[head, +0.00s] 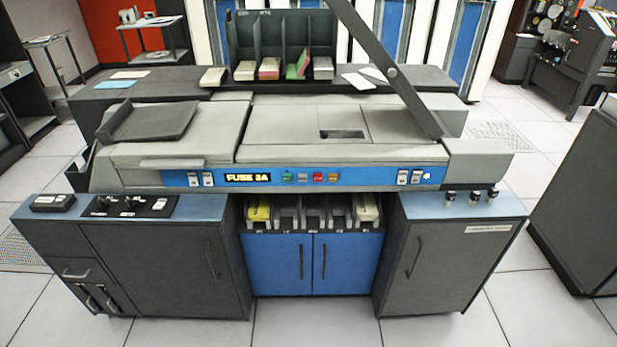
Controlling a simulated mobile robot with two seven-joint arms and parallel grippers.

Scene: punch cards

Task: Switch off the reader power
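The grey card reader (290,130) stands on the desk ahead in the head view. Its blue front strip (360,178) carries a lit display (248,178) reading "FUSE 2A". A pair of white rocker switches (200,179) sits left of the display, and another pair (409,177) sits near the strip's right end. Between them are a green button (287,176), a grey one, a red button (318,177) and a yellow one. A black panel (130,206) with knobs and a small white switch lies on the left desk top. I cannot read which switch is the reader power. Neither gripper is in view.
Three dark knobs (474,197) stand on the right cabinet top. Card pockets (313,212) sit below the strip above blue doors (318,265). A dark slanted bar (392,75) rises over the reader. A dark cabinet (575,200) stands at right. The tiled floor in front is clear.

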